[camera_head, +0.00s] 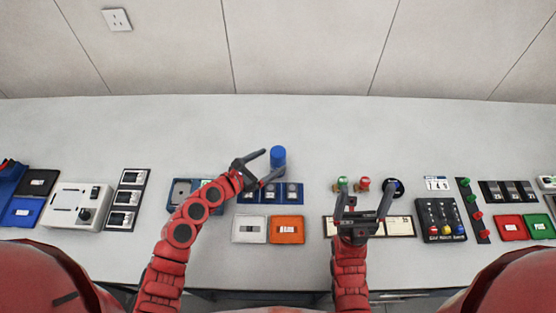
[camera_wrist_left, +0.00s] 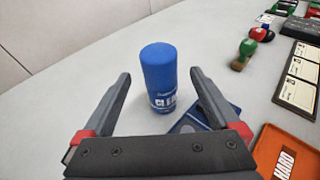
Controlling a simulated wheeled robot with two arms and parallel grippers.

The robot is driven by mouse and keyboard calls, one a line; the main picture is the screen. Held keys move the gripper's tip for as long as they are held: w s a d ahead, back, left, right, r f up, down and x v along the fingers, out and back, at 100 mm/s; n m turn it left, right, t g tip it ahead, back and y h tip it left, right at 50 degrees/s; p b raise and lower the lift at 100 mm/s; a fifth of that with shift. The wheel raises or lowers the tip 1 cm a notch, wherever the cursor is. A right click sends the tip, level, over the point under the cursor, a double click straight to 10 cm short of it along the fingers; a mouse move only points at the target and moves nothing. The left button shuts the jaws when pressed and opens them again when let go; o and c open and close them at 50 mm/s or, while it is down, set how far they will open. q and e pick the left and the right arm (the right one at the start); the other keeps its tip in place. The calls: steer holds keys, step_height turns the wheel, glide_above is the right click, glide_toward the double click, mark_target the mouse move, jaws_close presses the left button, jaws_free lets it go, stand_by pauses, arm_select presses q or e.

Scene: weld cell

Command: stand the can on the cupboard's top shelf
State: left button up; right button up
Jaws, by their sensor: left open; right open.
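The blue can (camera_head: 278,157) stands upright on the light worktop, near its middle in the head view. In the left wrist view the can (camera_wrist_left: 159,76) shows white lettering and stands just beyond and between the fingertips. My left gripper (camera_head: 272,164) is open and empty, its fingers pointing toward the can. It also shows in the left wrist view (camera_wrist_left: 160,78). My right gripper (camera_head: 363,188) is open and empty above the front of the worktop, right of the can. No cupboard is in view.
A dark blue panel (camera_head: 270,193) lies just in front of the can. An orange tray (camera_head: 287,230) and a white tray (camera_head: 249,229) lie nearer. Green and red knobs (camera_head: 352,184) stand to the right. The worktop behind the can is clear up to the wall (camera_head: 300,50).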

arm_select(q)
steer(key=x, duration=0.4)
steer(key=shift+w+d+f, duration=0.1)
steer(key=shift+w+d, duration=0.1)
jaws_close()
stand_by(0.4)
